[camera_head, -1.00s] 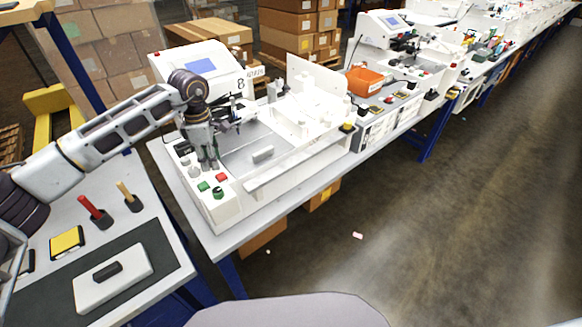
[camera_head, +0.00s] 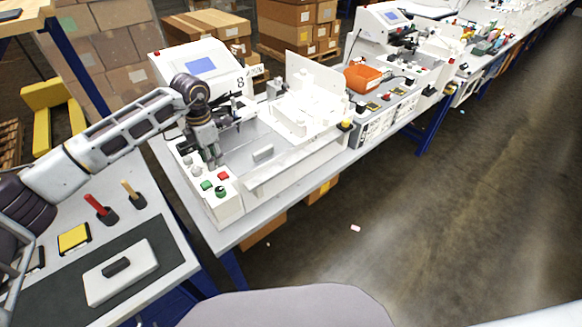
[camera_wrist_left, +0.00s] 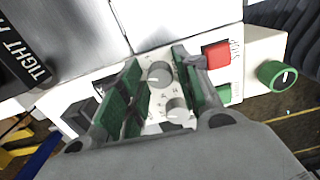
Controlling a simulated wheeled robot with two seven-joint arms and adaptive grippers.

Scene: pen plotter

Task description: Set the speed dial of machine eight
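Machine eight (camera_head: 252,178) is a white pen plotter marked "8" on the bench. Its front left panel carries two grey dials, a rear one (camera_wrist_left: 158,73) and a front one (camera_wrist_left: 177,108); the dials (camera_head: 196,171) also show in the head view. I cannot read which one is the speed dial. My left gripper (camera_head: 214,165) points down over this panel. In the left wrist view the gripper (camera_wrist_left: 156,90) is open, its green-padded fingers apart, with both dials visible between them. Whether a finger touches a dial I cannot tell. My right gripper is not in view.
Beside the dials are a red button (camera_wrist_left: 217,54), a green button (camera_wrist_left: 223,93) and a green knob (camera_wrist_left: 277,75). The plotter's screen housing (camera_head: 203,64) stands behind the gripper. A side table with a white block (camera_head: 120,272) is at the lower left.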

